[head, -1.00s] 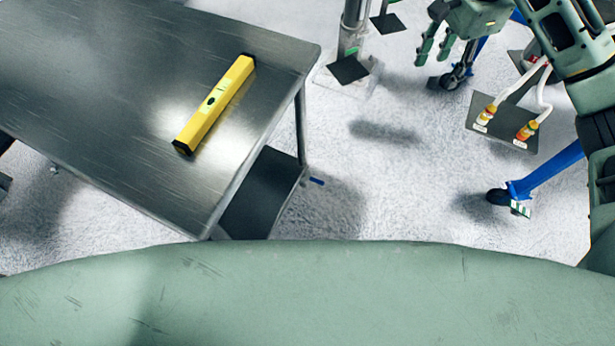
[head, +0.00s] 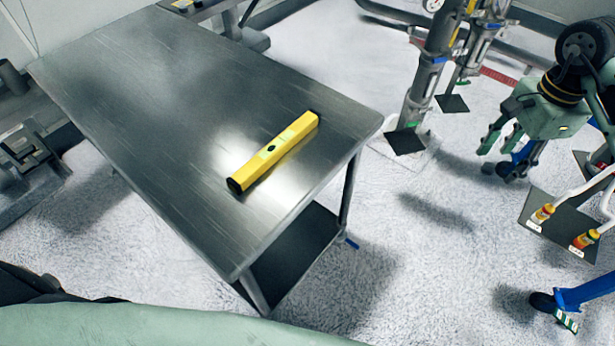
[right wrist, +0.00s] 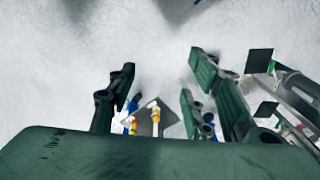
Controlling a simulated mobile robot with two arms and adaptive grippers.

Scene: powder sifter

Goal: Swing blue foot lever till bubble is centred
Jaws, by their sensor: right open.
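A yellow spirit level (head: 273,152) lies diagonally on the steel table; its dark vial window is too small to read the bubble. A blue leg (head: 585,293) with a black foot and a green-white tag stands at the lower right. A small blue tip (head: 352,243) shows low by the table's shelf. I cannot tell which blue part is the foot lever. My right gripper (head: 497,147) is open and empty over the floor, in front of another black foot. In the right wrist view its fingers (right wrist: 160,75) are spread apart. My left gripper is out of view.
The steel table (head: 130,95) fills the left, with a dark lower shelf (head: 295,250). A metal column (head: 430,85) with dark plates stands behind. A dark panel with two orange-yellow fittings (head: 585,238) is at the right. Floor between table and panel is clear.

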